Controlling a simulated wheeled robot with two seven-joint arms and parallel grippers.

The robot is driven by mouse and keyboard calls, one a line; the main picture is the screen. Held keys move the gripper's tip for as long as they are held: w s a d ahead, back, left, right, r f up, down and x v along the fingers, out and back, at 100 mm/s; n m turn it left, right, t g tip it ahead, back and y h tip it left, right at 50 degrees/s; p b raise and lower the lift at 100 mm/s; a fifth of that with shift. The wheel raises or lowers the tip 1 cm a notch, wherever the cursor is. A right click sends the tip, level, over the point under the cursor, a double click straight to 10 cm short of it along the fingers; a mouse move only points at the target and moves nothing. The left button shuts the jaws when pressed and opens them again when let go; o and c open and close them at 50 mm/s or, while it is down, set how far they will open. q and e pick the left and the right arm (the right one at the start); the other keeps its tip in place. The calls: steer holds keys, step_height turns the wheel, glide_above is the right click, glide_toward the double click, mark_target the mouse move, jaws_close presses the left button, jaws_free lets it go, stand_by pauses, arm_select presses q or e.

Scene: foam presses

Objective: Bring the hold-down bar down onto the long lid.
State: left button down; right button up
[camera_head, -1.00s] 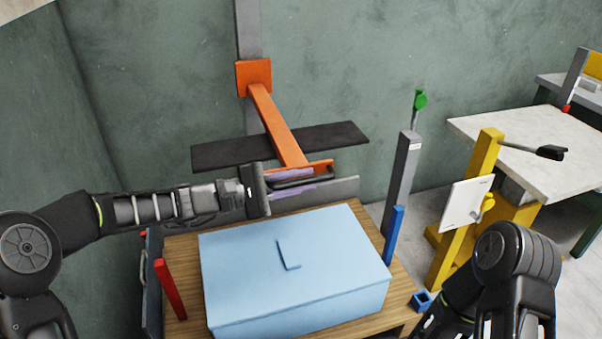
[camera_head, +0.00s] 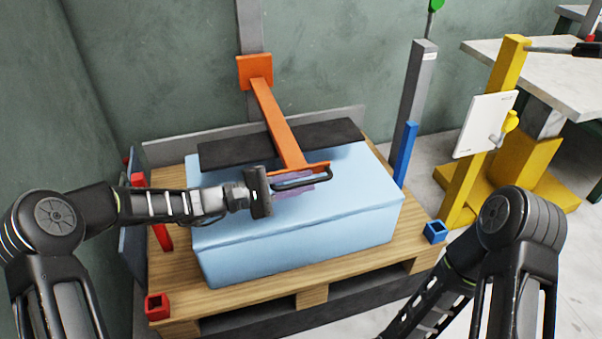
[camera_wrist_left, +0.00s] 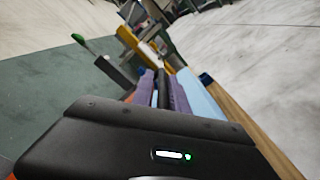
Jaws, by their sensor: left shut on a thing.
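The long lid (camera_head: 330,213) is the light blue top of a block on a wooden pallet. The hold-down bar (camera_head: 222,155) is a dark flat bar on an orange arm (camera_head: 276,122). It lies across the rear of the lid, very close to its top or touching it; I cannot tell which. My left gripper (camera_head: 296,184) is shut on the black handle (camera_head: 318,183) at the orange arm's front end, low over the lid. In the left wrist view the purple fingers (camera_wrist_left: 163,90) flank the dark handle. My right gripper is out of view.
A red post (camera_head: 138,180) stands left of the block, a blue post (camera_head: 405,153) and grey column (camera_head: 414,85) right. Red (camera_head: 158,306) and blue (camera_head: 435,231) square sockets sit at the pallet's front corners. A yellow stand (camera_head: 480,140) with a white panel is farther right.

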arm_select(q)
steer(key=shift+f, duration=0.75)
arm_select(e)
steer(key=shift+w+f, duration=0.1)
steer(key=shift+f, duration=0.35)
arm_select(q)
steer(key=c, duration=1.5)
jaws_free()
steer(key=shift+r, duration=0.1)
steer(key=shift+o, duration=0.2)
steer(key=shift+a, duration=0.1)
